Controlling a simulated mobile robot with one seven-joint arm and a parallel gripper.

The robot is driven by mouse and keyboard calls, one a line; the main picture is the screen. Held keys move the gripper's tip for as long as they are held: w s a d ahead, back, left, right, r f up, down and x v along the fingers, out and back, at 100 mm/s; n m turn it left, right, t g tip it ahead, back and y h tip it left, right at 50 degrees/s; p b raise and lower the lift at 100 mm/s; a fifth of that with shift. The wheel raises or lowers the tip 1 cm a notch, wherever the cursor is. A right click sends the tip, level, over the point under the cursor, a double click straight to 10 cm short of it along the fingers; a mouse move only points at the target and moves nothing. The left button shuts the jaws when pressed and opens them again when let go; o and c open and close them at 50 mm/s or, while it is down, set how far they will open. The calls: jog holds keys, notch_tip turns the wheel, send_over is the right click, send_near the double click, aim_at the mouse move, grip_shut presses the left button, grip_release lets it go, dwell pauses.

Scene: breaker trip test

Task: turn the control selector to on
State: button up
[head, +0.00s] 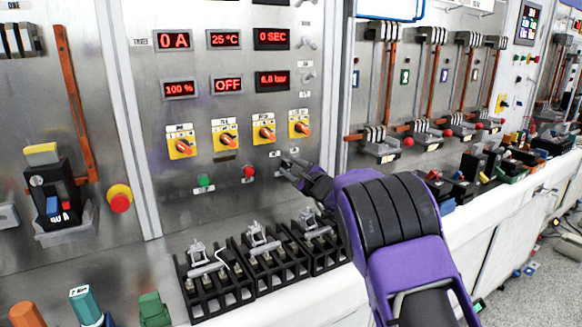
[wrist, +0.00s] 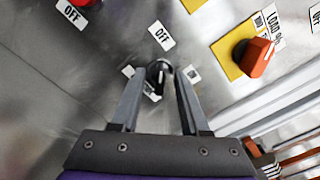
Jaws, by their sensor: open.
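A small black control selector (wrist: 158,73) with a pale mark on its knob sits on the grey metal panel in the wrist view. Small white labels lie around it; one above it reads OFF (wrist: 161,36). My gripper (wrist: 160,82) is open, its two grey fingers pointing at the panel with the selector between their tips. I cannot tell whether the fingers touch it. In the head view my gripper (head: 289,168) is at the panel, right of the red button, and hides most or all of the selector. The selector's exact setting is too small to read.
A red button (head: 249,171) and a green button (head: 204,181) are left of my gripper. Several orange knobs on yellow plates (head: 264,132) sit above. Black terminal blocks (head: 262,262) stand on the ledge below. A lit display reads OFF (head: 228,85).

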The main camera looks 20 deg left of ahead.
grip_shut()
jog(key=shift+b, duration=0.3)
jog(key=m+b, duration=0.2)
jog(key=m, duration=0.2)
jog(key=shift+d, duration=0.1)
jog(key=m+b, duration=0.1)
jog(key=m, duration=0.3)
jog(key=shift+w+m, duration=0.1)
jog(key=shift+m, duration=0.2)
jog(key=m, duration=0.5)
jog(key=shift+r+p, duration=0.1)
jog(key=shift+p, duration=0.25)
jog(key=shift+m+p, duration=0.8)
jog(key=shift+m, duration=1.3)
